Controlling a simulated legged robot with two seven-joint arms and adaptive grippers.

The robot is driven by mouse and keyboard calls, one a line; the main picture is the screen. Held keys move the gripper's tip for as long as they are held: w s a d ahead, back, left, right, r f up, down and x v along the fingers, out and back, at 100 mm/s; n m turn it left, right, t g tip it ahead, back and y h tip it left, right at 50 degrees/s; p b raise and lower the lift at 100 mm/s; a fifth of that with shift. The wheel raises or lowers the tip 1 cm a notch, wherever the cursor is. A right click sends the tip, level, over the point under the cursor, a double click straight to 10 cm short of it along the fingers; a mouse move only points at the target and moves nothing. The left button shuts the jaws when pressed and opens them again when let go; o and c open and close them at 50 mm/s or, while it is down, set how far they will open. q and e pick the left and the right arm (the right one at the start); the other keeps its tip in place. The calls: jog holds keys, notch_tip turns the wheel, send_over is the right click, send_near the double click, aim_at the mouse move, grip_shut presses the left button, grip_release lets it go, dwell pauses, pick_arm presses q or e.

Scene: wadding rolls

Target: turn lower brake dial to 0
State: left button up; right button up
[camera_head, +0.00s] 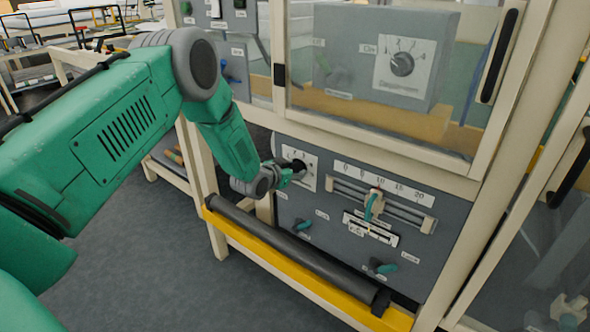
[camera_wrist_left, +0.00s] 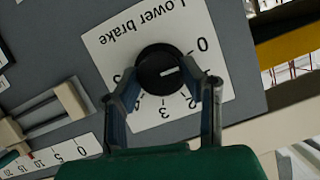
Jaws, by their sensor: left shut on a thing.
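The lower brake dial (camera_wrist_left: 160,58) is a round black knob on a white plate (camera_wrist_left: 112,44) printed "Lower brake", seen upside down in the left wrist view. Its white pointer line points right in that view, a little below the printed 0 and toward the right finger. That finger hides part of the scale. My left gripper (camera_wrist_left: 164,74) is shut on the knob, with one finger on each side. In the head view, the left gripper (camera_head: 289,173) is at the dial's white plate (camera_head: 310,162) and covers part of the knob. My right gripper is not in view.
Right of the dial is a slider (camera_head: 373,205) on rails with a 0 to 20 scale. Small teal-handled switches (camera_head: 302,226) sit below. A dark roller (camera_head: 290,250) and yellow rail (camera_head: 275,268) run along the front. An upper dial (camera_head: 401,64) is behind the clear pane.

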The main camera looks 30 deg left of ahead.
pick_arm(q)
jog(key=shift+s+a+f+n+h, duration=0.1)
jog(key=shift+s+f+n+h, duration=0.25)
jog(key=shift+n+h, duration=0.35)
jog(key=shift+w+f, duration=0.1)
jog(key=o, duration=1.1)
jog(key=shift+o, duration=0.2)
jog(key=shift+w, duration=0.15)
jog(key=v, duration=1.2)
jog(key=shift+w, duration=0.1)
